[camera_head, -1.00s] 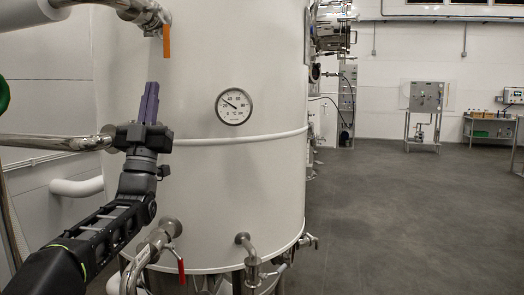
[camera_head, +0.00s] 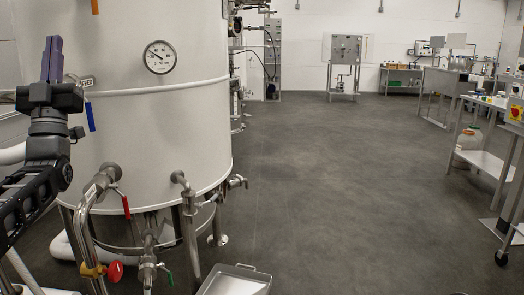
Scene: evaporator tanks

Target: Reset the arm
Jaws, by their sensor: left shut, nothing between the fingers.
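My left arm comes in from the left edge, and its gripper (camera_head: 52,60) points straight up. Its dark fingers are together, with nothing between them. It is in front of the left part of a large white tank (camera_head: 160,115). A round dial gauge (camera_head: 160,57) on the tank is to the right of the gripper. A blue valve handle (camera_head: 90,116) hangs just right of the gripper's wrist; I cannot tell the gap. My right gripper is out of view.
Pipes with a red-handled valve (camera_head: 122,200) and a red knob (camera_head: 115,271) stand low by the tank. A metal tray (camera_head: 237,281) is at the bottom. Metal tables (camera_head: 488,160) stand at the right. The grey floor (camera_head: 330,190) between is open.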

